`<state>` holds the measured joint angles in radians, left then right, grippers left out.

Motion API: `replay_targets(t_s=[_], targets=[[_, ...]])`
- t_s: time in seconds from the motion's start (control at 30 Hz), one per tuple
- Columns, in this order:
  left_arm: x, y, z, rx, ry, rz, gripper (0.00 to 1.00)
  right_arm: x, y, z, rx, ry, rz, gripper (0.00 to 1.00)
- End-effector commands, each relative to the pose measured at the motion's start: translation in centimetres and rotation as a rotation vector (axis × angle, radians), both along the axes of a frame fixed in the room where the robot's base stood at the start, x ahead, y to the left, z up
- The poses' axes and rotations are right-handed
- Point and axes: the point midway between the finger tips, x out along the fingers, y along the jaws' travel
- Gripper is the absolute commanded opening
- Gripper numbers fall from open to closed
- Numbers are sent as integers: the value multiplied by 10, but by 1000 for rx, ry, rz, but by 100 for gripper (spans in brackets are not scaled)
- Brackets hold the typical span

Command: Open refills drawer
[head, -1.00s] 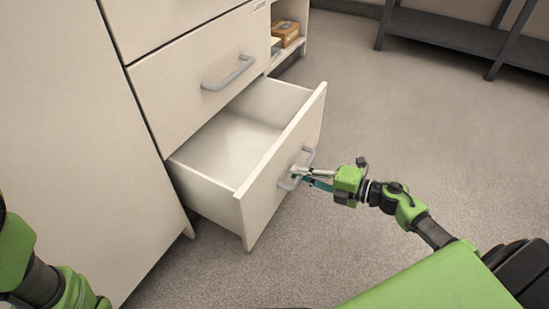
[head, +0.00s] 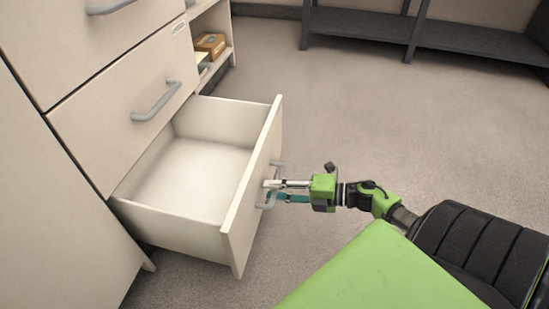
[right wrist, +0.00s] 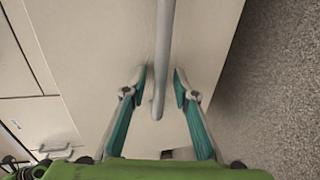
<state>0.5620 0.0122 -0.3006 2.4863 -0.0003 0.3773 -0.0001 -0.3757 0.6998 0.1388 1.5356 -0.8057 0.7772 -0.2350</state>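The bottom drawer (head: 185,180) of the cream cabinet stands pulled well out, and its inside looks empty. Its grey handle (head: 269,186) is on the front panel; it also shows in the right wrist view as a grey bar (right wrist: 162,50). My right gripper (head: 272,189) is at this handle. In the right wrist view the two teal-lined fingers (right wrist: 160,84) stand apart on either side of the bar, with small gaps showing, so it is open around the handle. My left gripper is not in view.
A closed drawer with a grey handle (head: 157,102) is above the open one. A small cardboard box (head: 210,44) sits on an open shelf beyond. A dark rack (head: 410,32) stands at the back. The floor right of the drawer is clear.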

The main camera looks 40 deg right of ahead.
Motion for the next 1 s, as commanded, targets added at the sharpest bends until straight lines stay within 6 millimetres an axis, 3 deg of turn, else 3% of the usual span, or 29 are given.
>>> replay_targets(t_s=[0.43, 1.0], targets=[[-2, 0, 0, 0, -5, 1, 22, -8, -7, 1, 0, 3, -1, 27], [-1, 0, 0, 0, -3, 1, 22, -86, -67, 22, -1, 3, -1, 27]])
